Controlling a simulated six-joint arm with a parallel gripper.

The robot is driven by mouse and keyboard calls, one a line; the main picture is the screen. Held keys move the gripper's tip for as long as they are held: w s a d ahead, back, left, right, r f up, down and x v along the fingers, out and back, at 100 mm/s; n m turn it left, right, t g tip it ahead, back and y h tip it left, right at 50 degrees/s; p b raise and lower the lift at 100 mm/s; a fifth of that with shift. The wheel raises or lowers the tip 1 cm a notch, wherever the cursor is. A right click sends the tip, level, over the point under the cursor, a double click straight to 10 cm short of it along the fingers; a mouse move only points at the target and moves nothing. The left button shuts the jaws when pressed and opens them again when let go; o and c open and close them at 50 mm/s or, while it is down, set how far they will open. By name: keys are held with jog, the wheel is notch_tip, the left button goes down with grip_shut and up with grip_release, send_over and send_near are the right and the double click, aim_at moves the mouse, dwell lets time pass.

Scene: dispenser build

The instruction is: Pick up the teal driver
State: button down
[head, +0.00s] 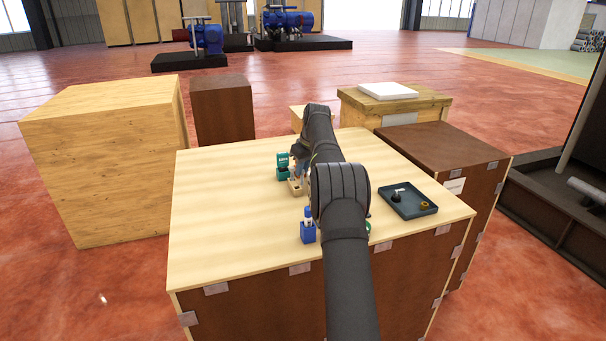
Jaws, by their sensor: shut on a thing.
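My gripper (298,172) points down over a small light wooden block (296,188) near the middle of the table. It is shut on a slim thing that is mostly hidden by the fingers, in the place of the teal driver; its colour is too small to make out. I cannot tell whether it is still in the block or just above it. A teal piece (283,161) with dark marks stands just left of my gripper.
A blue bottle-like piece (308,231) stands near the front, beside my arm. A green thing behind my arm is mostly hidden. A dark tray (408,211) with small parts lies at the right. The table's left side (222,205) is clear. Crates stand around the table.

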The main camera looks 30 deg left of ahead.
jog(key=shift+f, duration=1.05)
jog(key=shift+f, duration=0.2)
jog(key=c, duration=1.4)
grip_release()
jog(key=shift+o, duration=0.2)
jog(key=v, duration=1.1)
jog(key=o, duration=0.3)
jog(key=shift+s+d+r, duration=0.1)
jog(key=shift+d+r, duration=0.1)
jog(key=shift+r, duration=0.5)
